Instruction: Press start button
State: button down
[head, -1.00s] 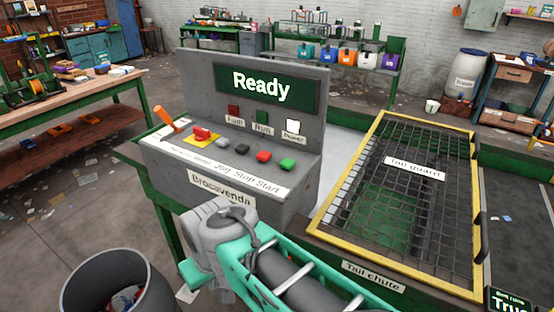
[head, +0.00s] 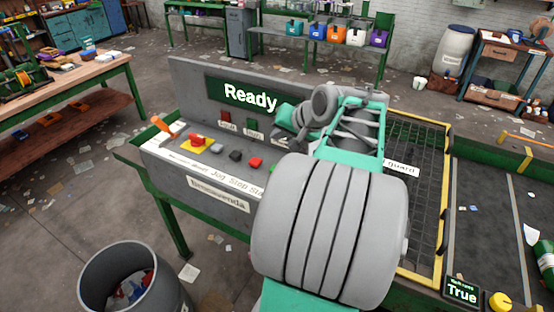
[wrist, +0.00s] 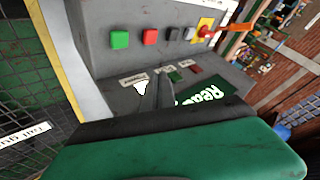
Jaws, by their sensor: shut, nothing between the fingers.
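The control console (head: 215,192) has a row of buttons on its sloped top and a lit screen (head: 250,94) reading "Ready". The green start button (wrist: 119,40) shows clearly in the wrist view, at the end of the row beside the red stop button (wrist: 150,37). In the head view my arm covers most or all of the start button. My gripper (wrist: 153,88) is shut and empty. It is over the console, in front of the lamp panel and apart from the start button in the wrist picture.
Black (wrist: 172,33) and grey buttons and a red emergency knob (head: 197,140) on yellow continue the row. An orange-handled lever (head: 161,125) stands at its far end. The yellow-framed tail guard (head: 446,190) lies right of the console. A grey bin (head: 130,280) stands at front left.

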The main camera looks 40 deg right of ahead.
jog(key=shift+f, duration=0.2)
notch_tip(320, 180, down, 9)
jog(key=b, duration=0.7)
jog(key=shift+r, duration=0.2)
dwell(1.6)
jog(key=shift+f+b, duration=0.35)
jog(key=shift+f, duration=0.05)
